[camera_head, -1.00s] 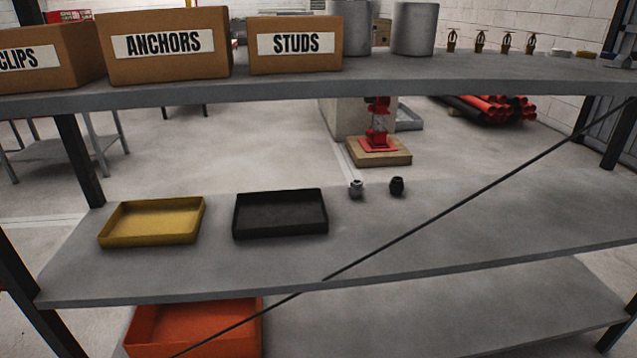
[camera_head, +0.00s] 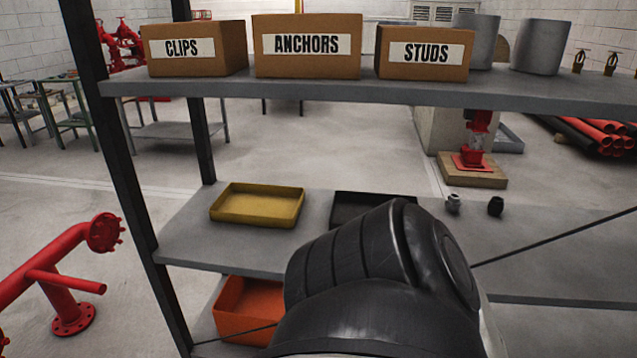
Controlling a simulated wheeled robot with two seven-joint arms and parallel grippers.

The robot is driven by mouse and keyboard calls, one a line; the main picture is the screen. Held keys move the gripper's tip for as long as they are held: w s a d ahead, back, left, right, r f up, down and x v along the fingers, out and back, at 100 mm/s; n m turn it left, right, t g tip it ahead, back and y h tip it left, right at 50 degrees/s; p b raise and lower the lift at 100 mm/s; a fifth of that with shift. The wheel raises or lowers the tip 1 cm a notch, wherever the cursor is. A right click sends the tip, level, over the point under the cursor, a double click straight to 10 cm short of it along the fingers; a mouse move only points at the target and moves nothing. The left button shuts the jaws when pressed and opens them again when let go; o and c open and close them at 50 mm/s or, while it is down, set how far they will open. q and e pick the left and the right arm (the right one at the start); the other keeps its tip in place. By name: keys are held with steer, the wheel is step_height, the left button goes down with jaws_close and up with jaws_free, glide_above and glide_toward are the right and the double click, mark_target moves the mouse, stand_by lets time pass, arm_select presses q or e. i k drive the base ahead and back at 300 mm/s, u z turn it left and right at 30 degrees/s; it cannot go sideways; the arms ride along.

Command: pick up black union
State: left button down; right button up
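The black union (camera_head: 495,206) is a small dark fitting standing on the middle shelf, right of centre. A similar small grey fitting (camera_head: 453,203) stands just to its left. A black tray (camera_head: 345,207) sits left of the fittings, its front and right side hidden behind a black rounded arm link of mine. A yellow tray (camera_head: 257,205) sits further left on the same shelf. The arm link rises from the bottom centre in front of the shelf. Neither gripper shows in the view.
The upper shelf (camera_head: 300,90) holds boxes marked clips, anchors and studs (camera_head: 422,52), and grey cylinders (camera_head: 541,45). A dark upright post (camera_head: 112,150) stands at the left, and a thin diagonal brace (camera_head: 555,238) crosses the front right. An orange bin (camera_head: 247,309) is below. Red piping (camera_head: 62,280) stands at left.

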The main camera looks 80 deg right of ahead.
mark_target(496, 206)
steer(key=u, duration=0.15)
steer(key=k, duration=2.85)
steer(key=z, duration=0.35)
